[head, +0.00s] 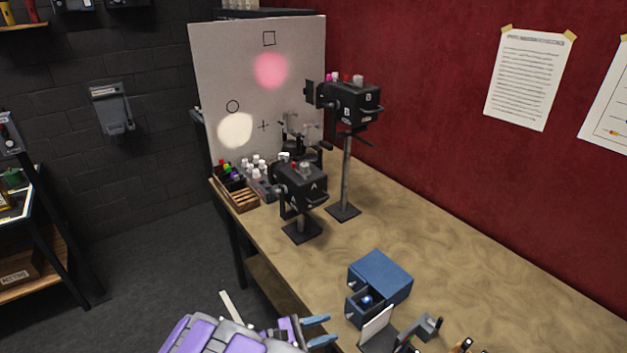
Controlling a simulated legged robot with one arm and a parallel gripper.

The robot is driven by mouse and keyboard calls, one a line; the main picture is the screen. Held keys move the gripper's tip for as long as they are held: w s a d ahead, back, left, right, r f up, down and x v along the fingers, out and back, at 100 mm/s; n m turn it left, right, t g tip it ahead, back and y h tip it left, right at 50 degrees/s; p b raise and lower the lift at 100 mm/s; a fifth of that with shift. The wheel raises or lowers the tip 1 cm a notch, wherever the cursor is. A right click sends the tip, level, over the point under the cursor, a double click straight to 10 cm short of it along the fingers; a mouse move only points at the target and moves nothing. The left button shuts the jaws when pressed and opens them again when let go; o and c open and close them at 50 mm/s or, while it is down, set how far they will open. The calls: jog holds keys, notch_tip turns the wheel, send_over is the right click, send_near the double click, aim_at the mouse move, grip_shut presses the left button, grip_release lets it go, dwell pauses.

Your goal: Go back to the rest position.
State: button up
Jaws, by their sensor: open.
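My gripper (320,329) is at the bottom edge of the head view, with its two blue fingers apart and nothing seen between them. It is at the table's near left edge, left of the small blue box (384,275) and a white card (377,326). My purple and grey arm reaches in from the bottom. A black lamp unit marked A (301,185) stands on a short post. A second black lamp unit marked B (352,103) stands on a taller post behind it. Both have small coloured knobs on top.
A pale board (215,65) at the table's far end bears a pink light spot (271,70) and a cream one (236,130). A wooden crate (243,199) and small bottles stand before it. The tabletop's right side (470,260) is clear. Floor (160,260) is open at left.

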jog(key=s+d+r+m+g+y+b, duration=0.1)
jog(key=s+d+r+m+g+y, duration=0.2)
jog(key=s+d+r+m+g, duration=0.35)
jog(key=s+d+r+m+g+y, duration=0.2)
jog(key=s+d+r+m+g, duration=0.3)
jog(key=d+r, duration=0.4)
jog(key=s+a+m+t+y, duration=0.1)
jog(key=s+m+y, duration=0.3)
jog(key=s, duration=0.5)
jog(key=s+a+r+m+t+y+b, duration=0.1)
jog(key=s+a+m+t+y, duration=0.1)
jog(key=s+y, duration=0.5)
jog(key=shift+s+a+r+m+t+y+b, duration=0.15)
jog(key=shift+s+r+m+t+y+b, duration=0.25)
jog(key=shift+s+m, duration=0.75)
